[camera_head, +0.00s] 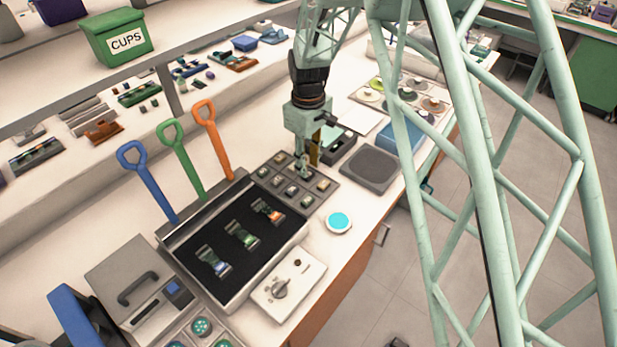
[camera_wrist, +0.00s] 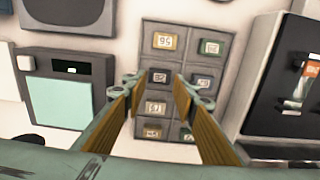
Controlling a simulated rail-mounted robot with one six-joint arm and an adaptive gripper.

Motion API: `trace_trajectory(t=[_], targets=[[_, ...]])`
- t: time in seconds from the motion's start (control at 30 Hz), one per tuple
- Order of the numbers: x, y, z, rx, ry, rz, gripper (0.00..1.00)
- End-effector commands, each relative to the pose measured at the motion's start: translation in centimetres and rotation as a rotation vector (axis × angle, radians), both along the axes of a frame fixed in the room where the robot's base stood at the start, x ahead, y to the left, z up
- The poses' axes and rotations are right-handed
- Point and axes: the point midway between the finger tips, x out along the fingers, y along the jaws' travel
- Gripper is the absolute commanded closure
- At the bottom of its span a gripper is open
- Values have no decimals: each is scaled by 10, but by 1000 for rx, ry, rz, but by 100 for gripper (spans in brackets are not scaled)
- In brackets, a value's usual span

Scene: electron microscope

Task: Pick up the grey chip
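The chip tray (camera_wrist: 181,63) is a grey block with two columns of square pockets, each holding a small labelled chip. Which one is the grey chip I cannot tell for sure. My gripper (camera_wrist: 156,86) is open, its two yellow-lined fingers apart and empty, over the left column in the wrist view. In the head view my gripper (camera_head: 308,160) points down over the far part of the tray (camera_head: 325,199).
A grey square pad (camera_head: 370,167) and a dark box (camera_head: 338,143) stand close to the tray. A black-lined case (camera_head: 200,265) with slides lies on its other side, with tall coloured handles (camera_head: 212,140) behind. A cyan disc (camera_head: 338,222) lies near the table edge.

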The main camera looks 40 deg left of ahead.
Motion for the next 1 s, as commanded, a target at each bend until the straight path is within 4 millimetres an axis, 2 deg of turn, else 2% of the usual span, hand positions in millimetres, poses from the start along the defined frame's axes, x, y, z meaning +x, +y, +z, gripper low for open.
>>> trace_trajectory(t=[0.1, 0.33, 0.97, 1.0], targets=[[0, -1, -15, -1, 1, 0, 74], [0, -1, -33, -1, 0, 0, 74], [1, 0, -35, 0, 0, 0, 74], [1, 0, -35, 0, 0, 0, 78]])
